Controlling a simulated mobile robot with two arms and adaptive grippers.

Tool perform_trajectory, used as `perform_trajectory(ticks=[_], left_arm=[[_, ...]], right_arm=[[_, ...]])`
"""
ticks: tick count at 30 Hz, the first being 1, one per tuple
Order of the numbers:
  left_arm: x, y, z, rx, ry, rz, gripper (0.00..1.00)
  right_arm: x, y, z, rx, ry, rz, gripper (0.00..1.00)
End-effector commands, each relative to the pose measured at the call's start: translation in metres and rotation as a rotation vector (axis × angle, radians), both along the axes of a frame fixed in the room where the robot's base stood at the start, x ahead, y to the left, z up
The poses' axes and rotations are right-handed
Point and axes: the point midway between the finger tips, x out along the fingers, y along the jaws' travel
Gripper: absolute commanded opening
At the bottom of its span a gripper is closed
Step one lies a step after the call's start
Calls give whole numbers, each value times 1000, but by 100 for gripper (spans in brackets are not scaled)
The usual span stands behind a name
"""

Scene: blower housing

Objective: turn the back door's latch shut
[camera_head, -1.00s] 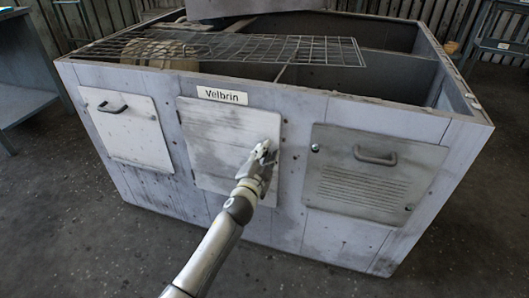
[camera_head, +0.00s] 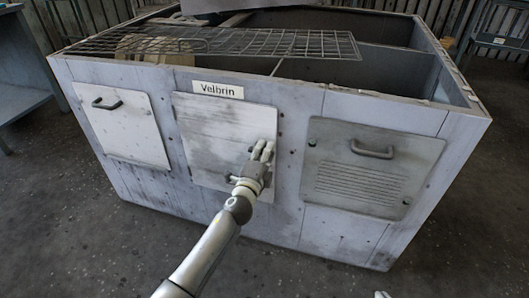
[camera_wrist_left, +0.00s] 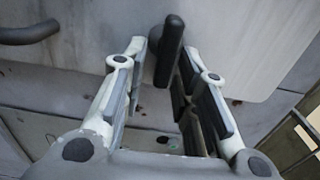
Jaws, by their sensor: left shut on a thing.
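The back door (camera_head: 215,140) is the plain pale panel in the middle of the housing front, under the Velbrin label. It sits flush in the front as far as I can see. My left gripper (camera_head: 262,152) is at the door's right edge and hides most of the latch in the head view. In the left wrist view, the dark bar-shaped latch (camera_wrist_left: 170,50) stands between the two fingers of the left gripper (camera_wrist_left: 163,85), which is shut on it. A small pale tip at the bottom edge of the head view may be my right gripper (camera_head: 382,295).
A handled panel (camera_head: 120,125) is on the left and a louvred panel (camera_head: 365,170) on the right of the housing (camera_head: 270,215). Wire mesh (camera_head: 230,43) lies across the open top.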

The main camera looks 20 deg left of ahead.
Motion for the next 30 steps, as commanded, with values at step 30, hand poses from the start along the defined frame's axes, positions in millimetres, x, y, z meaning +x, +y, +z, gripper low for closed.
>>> perform_trajectory(ticks=[30], left_arm=[[-6,0,-2,20,0,-1,32]], right_arm=[[0,0,1,2,-5,-1,0]])
